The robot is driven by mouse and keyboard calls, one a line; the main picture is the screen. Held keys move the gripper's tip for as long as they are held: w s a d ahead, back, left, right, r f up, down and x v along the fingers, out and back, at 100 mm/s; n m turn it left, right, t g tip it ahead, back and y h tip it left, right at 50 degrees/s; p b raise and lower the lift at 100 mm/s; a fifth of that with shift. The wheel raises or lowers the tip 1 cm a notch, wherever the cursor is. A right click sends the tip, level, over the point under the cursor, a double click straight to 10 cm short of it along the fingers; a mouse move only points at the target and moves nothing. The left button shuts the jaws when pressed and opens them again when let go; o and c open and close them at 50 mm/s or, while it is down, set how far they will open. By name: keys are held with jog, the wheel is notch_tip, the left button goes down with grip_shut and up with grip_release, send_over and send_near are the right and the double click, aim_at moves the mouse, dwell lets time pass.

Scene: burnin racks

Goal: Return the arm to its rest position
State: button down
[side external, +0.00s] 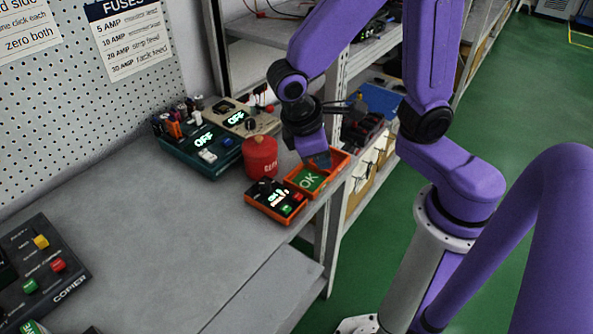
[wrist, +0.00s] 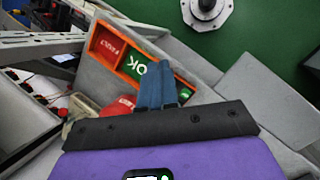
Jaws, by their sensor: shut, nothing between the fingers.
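My purple arm reaches over the grey bench (side external: 160,235). My gripper (side external: 318,160) hangs over the orange tray (side external: 338,161) near the bench's right edge. In the wrist view my gripper (wrist: 157,70) shows its blue fingers close together, with nothing between them. They overlap the lower part of the orange tray (wrist: 118,65) in that view. A green card marked OK (side external: 307,180) lies in the tray, and it also shows in the wrist view (wrist: 136,63). The gripper hides part of the tray. I cannot tell the exact gap between fingertips and tray.
A red canister (side external: 260,158) stands left of the tray. An orange-edged device (side external: 275,201) with a lit display sits in front. Dark-green (side external: 205,150) and beige (side external: 246,118) OFF units stand behind. A copier panel (side external: 42,262) is at lower left. The bench middle is clear.

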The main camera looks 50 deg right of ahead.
jog(key=s+d+r+n+t+y, duration=0.1)
jog(key=s+d+r+n+y, duration=0.1)
jog(key=s, duration=0.7)
jog(key=r+n+y, duration=0.1)
jog(key=n+y, duration=0.1)
jog(key=shift+s+d+r+t+y, duration=0.2)
jog(key=shift+s+d+t+y, duration=0.1)
jog(key=shift+s+y, duration=0.1)
